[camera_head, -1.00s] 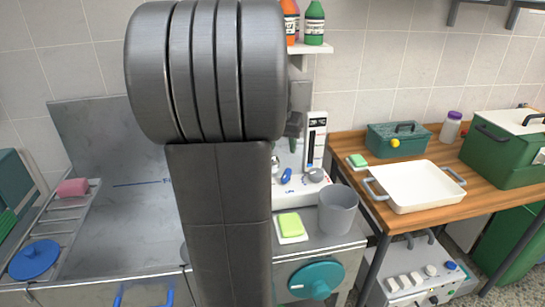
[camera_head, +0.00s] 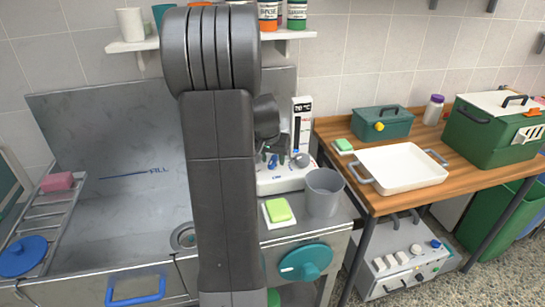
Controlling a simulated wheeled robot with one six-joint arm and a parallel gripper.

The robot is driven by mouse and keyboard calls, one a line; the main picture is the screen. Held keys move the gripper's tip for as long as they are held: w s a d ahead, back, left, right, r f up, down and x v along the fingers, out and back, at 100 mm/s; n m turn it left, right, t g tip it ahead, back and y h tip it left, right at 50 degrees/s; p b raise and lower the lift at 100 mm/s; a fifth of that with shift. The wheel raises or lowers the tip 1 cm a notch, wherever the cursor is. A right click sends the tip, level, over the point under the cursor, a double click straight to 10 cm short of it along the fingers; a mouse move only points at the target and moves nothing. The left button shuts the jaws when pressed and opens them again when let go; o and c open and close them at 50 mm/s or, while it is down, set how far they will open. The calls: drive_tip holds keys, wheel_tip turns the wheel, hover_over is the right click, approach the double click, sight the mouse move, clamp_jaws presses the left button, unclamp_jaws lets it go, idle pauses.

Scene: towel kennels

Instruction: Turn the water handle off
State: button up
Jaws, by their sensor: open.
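My gripper (camera_head: 272,157) is open, partly hidden behind my arm, with its dark fingers just above the white unit (camera_head: 282,180). A small blue part shows close by the fingers; contact cannot be told. The unit carries a small grey knob (camera_head: 302,160) on its right and a tall temperature display (camera_head: 301,122) at its back. A large round teal handle (camera_head: 306,262) is on the front of the metal counter, below and right of my gripper and apart from it. Which of these is the water handle is not clear from any label. A drain (camera_head: 184,237) shows in the metal basin.
A grey cup (camera_head: 323,192) and a yellow-green sponge (camera_head: 278,210) on a white tray stand in front of the unit. A wooden table (camera_head: 385,199) at right holds a white tray (camera_head: 403,176) and green boxes. A shelf (camera_head: 284,34) with bottles is above.

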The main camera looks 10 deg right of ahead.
clamp_jaws()
drive_tip(key=shift+f+m+b, duration=0.15)
drive_tip(key=shift+m+b, duration=0.15)
drive_tip(key=shift+b, duration=0.2)
drive_tip(key=shift+w+m+h+b, duration=0.1)
drive_tip(key=shift+m+h+b, duration=0.2)
drive_tip(key=shift+m+b, duration=0.35)
drive_tip(key=shift+a+f+m+g+h+b, duration=0.1)
drive_tip(key=shift+m+g+h+b, duration=0.35)
drive_tip(key=shift+m+b, duration=0.8)
drive_tip(key=m+g+b, duration=0.1)
drive_tip(key=m, duration=0.2)
drive_tip(key=shift+w+m+h+b, duration=0.1)
drive_tip(key=shift+m+h+b, duration=0.15)
drive_tip(key=shift+m+b, duration=0.05)
drive_tip(key=shift+w+r+m+g, duration=0.15)
drive_tip(key=shift+m+g, duration=0.35)
drive_tip(key=shift+m, duration=0.45)
drive_tip(key=shift+s+r+m+g, duration=0.1)
drive_tip(key=shift+m+g, duration=0.35)
drive_tip(key=shift+m, duration=0.5)
